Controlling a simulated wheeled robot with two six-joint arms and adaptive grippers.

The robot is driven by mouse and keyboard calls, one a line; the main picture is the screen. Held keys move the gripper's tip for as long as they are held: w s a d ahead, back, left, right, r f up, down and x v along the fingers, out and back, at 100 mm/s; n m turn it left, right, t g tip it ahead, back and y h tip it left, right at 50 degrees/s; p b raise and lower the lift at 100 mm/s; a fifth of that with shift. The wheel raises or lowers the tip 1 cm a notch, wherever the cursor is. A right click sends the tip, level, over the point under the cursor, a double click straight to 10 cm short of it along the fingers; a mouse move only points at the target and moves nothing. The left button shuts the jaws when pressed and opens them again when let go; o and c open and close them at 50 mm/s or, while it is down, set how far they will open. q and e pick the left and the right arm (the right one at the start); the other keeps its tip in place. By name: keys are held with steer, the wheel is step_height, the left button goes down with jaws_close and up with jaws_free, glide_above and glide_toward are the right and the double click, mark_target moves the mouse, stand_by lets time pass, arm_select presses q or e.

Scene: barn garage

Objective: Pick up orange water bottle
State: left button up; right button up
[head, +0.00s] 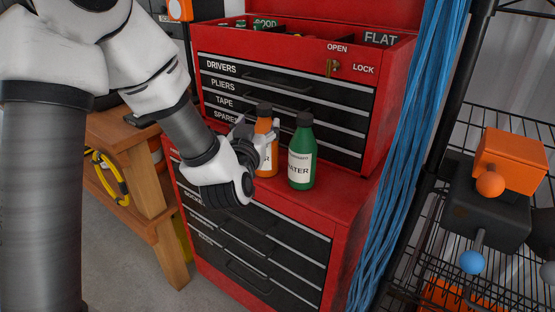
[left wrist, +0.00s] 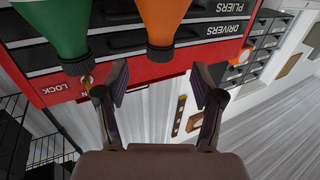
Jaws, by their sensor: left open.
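The orange water bottle (head: 264,145) stands upright on the red tool chest, with a black cap and a white label. My left gripper (head: 258,138) is open at the bottle and partly covers its left side in the head view. In the left wrist view the open fingers (left wrist: 162,88) spread to either side of the orange bottle's line (left wrist: 163,20), its cap (left wrist: 160,57) between them. I cannot tell whether they touch it. My right gripper is not in view.
A green water bottle (head: 302,160) stands close on the right of the orange one. The red tool chest's (head: 345,205) upper drawers rise behind them. Blue hanging strands (head: 405,130) and a black wire rack are at the right. A wooden bench (head: 140,165) is at the left.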

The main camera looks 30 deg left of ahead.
mark_target(263, 114)
arm_select(q)
steer(key=shift+w+r, duration=0.2)
steer(key=shift+w, duration=0.1)
steer(key=p+x, duration=0.2)
steer(key=x, duration=0.4)
steer(key=shift+w+a+f, duration=0.1)
steer(key=shift+w+a, duration=0.15)
steer(key=shift+a, duration=0.1)
steer(key=shift+w, duration=0.2)
jaws_close()
